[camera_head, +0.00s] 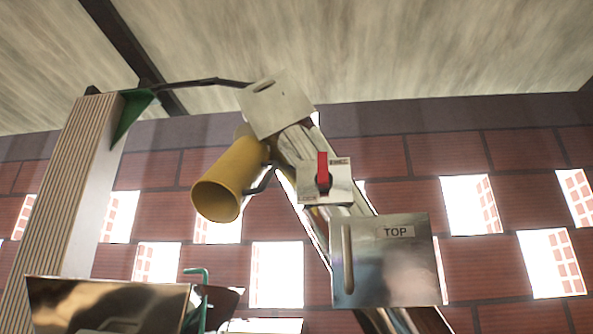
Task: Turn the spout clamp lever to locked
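The red lever (322,170) stands nearly upright on a small pale metal plate (340,190). A dark round pivot (323,182) sits at its lower end. A dark curved bracket (262,182) lies between spout and plate. Neither of my grippers shows in the head view.
A sloping metal tube (298,144) runs behind the plate. A shiny panel marked TOP (400,275) is below right, a slotted metal plate (276,104) above. A ribbed column (62,190) and a metal box (110,305) stand left. A brick wall (400,160) is behind.

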